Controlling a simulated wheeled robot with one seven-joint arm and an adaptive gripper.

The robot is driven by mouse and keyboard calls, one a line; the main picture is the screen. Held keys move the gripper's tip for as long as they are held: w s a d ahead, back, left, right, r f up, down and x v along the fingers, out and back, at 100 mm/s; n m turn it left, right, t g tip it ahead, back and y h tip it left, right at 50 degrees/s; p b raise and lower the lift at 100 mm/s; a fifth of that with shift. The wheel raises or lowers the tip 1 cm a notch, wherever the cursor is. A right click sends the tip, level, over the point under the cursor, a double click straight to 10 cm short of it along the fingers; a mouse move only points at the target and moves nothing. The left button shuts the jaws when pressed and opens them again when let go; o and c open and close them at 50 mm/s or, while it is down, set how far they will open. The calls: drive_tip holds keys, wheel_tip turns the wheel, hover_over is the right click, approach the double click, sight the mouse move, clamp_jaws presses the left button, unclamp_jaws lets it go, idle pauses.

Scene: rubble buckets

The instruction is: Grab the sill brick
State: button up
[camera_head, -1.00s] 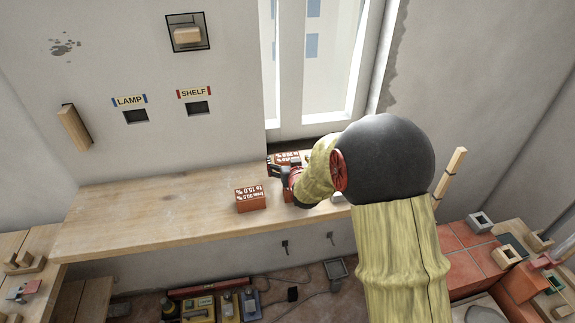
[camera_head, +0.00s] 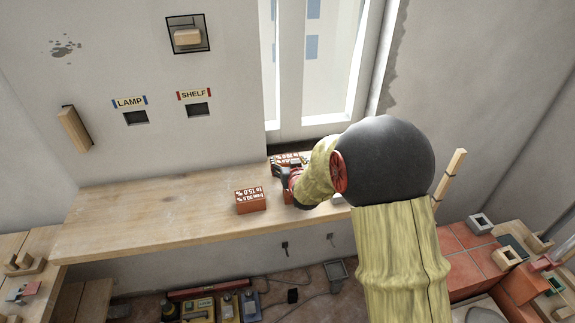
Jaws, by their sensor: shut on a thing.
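A red-brown brick with white lettering (camera_head: 289,158) stands at the back of the wooden bench, by the foot of the window. My gripper (camera_head: 280,170) is at its near side and shut on it. The gripper and my arm hide much of this brick, and I cannot tell whether it is lifted off the wood. A second red-brown brick with white printed percentages (camera_head: 251,203) sits apart on the bench, to the left and nearer the front edge.
The left of the wooden bench (camera_head: 150,215) is clear. The wall behind has slots labelled LAMP (camera_head: 136,118) and SHELF (camera_head: 198,109), plus a slanted wooden block (camera_head: 74,129). Tools (camera_head: 226,306) lie on the floor below. Red tiles and small blocks (camera_head: 480,223) are at the right.

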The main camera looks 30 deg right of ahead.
drive_tip(key=shift+c, duration=1)
drive_tip(key=shift+r, duration=0.1)
